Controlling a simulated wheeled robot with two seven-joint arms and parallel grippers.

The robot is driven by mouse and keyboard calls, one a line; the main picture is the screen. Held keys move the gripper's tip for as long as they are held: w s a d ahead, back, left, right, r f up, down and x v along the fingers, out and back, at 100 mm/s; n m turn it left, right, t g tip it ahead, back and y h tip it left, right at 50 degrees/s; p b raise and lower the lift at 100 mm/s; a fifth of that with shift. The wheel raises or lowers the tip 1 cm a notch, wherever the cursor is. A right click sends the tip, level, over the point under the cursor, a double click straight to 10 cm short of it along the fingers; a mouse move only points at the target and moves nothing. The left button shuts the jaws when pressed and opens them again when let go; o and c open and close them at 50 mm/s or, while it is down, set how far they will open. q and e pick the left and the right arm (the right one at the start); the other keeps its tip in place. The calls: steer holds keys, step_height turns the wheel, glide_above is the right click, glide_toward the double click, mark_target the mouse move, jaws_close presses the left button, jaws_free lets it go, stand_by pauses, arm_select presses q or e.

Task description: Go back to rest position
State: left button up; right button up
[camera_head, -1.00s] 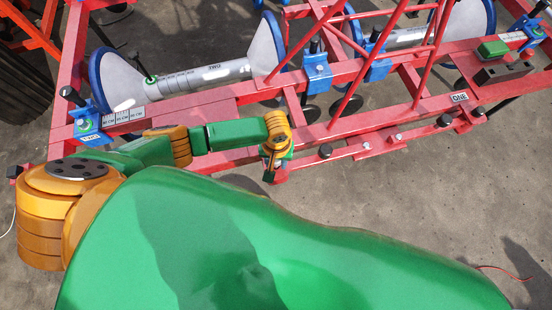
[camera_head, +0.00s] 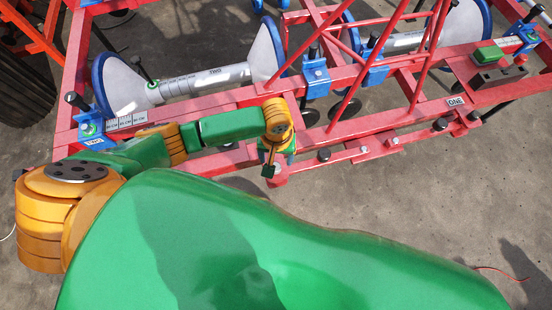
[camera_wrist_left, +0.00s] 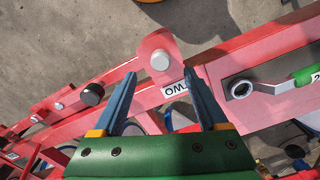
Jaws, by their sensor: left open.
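My left arm comes in from the left in the head view, over the near red beam (camera_head: 210,163) of the punch planter. Its gripper (camera_head: 271,168) points down near the beam and shows small there. In the left wrist view the two blue-grey fingers of the left gripper (camera_wrist_left: 160,82) are spread apart with nothing held between them. Beyond the fingers is a red bracket with a pale round bolt (camera_wrist_left: 160,60), and a white TWO label (camera_wrist_left: 175,89) shows upside down. My right gripper is not in view.
White discs with blue rims (camera_head: 122,88) and a grey roller (camera_head: 205,80) lie behind the beam. Slanted red bars (camera_head: 385,55) rise at centre right. A green button box (camera_head: 488,57) sits at right. Grey floor (camera_head: 400,190) is clear.

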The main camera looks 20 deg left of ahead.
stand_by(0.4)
arm_select(q)
steer(key=s+d+r+m+t+h, duration=0.2)
steer(key=s+d+r+m+h, duration=0.1)
steer(key=s+d+m, duration=0.15)
steer(key=s+a+t+y, duration=0.1)
steer(key=s+a+y, duration=0.25)
steer(key=a, duration=0.95)
step_height(320, 180, down, 10)
steer(key=r, duration=0.1)
steer(key=s+a+f+g, duration=0.1)
steer(key=s+f+g, duration=0.1)
steer(key=s+f, duration=1.2)
step_height(320, 180, down, 3)
steer(key=shift+s+a+r, duration=0.2)
steer(key=shift+s, duration=0.05)
steer(key=shift+m+h, duration=0.25)
